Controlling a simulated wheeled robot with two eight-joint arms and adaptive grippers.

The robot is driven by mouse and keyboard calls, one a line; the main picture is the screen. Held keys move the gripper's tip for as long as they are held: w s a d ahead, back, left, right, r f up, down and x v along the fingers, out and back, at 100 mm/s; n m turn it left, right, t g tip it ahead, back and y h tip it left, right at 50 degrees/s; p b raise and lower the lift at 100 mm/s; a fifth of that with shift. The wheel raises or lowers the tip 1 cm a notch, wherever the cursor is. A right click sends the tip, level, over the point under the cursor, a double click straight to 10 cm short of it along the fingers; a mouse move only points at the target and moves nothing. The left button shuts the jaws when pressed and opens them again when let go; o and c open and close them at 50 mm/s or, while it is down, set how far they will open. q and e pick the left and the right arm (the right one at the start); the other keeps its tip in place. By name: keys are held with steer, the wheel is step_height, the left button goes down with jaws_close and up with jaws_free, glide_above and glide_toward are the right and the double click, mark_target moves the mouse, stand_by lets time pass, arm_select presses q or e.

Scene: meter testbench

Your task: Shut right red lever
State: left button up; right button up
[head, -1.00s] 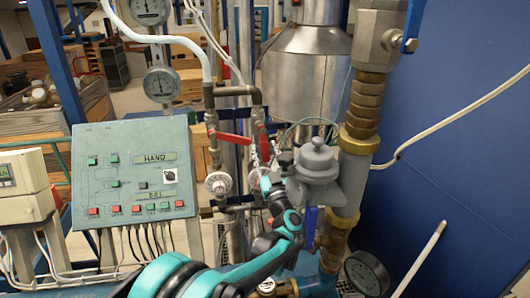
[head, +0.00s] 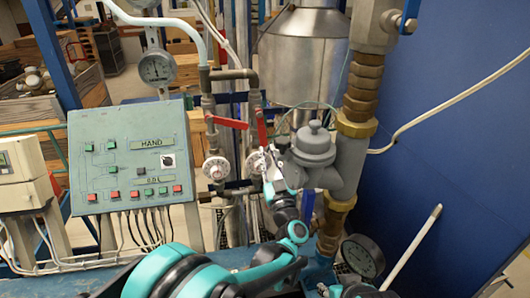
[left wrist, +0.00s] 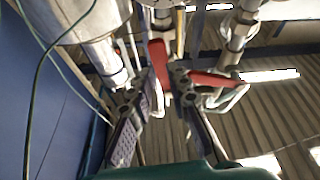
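The right red lever (head: 262,127) points nearly straight down along its pipe in the head view. The left red lever (head: 227,122) lies nearly level. My left gripper (head: 268,156) is just below the right lever's lower end, in front of the right round gauge or valve. In the left wrist view the right lever (left wrist: 160,65) stands upright between the two spread fingers of my left gripper (left wrist: 153,88), and the left lever (left wrist: 212,79) slants off to the right. Whether a finger touches the lever I cannot tell. My right gripper is not identifiable.
A grey-green control panel (head: 130,160) stands at left. A grey valve body (head: 313,150) and thick brass-fitted pipe (head: 362,95) are close to the right of my gripper. A blue wall (head: 460,120) closes off the right side. A dial gauge (head: 362,256) sits low.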

mark_target(261, 129)
arm_select(q)
steer(key=w+a+h, duration=0.1)
steer(key=a+h, duration=0.1)
steer(key=a+f+g+h+p, duration=0.1)
steer(key=a+h, duration=0.1)
steer(key=w+a+f+g+h, duration=0.1)
steer(key=a, duration=0.1)
steer(key=shift+w+f+h+p, duration=0.1)
steer(key=shift+w+h+p, duration=0.25)
steer(key=shift+h, duration=0.05)
jaws_close()
steer(key=s+a+r+n+g+h+p, duration=0.3)
steer(key=s+a+n+g+h+p, duration=0.1)
steer(key=s+a+n+h+p, duration=0.5)
steer(key=w+d+r+m+h+p, duration=0.1)
steer(key=w+d+p, duration=0.1)
steer(key=w+d, duration=0.7)
steer(key=shift+w+d, duration=0.35)
steer(key=shift+w, duration=0.2)
steer(key=shift+a, duration=0.15)
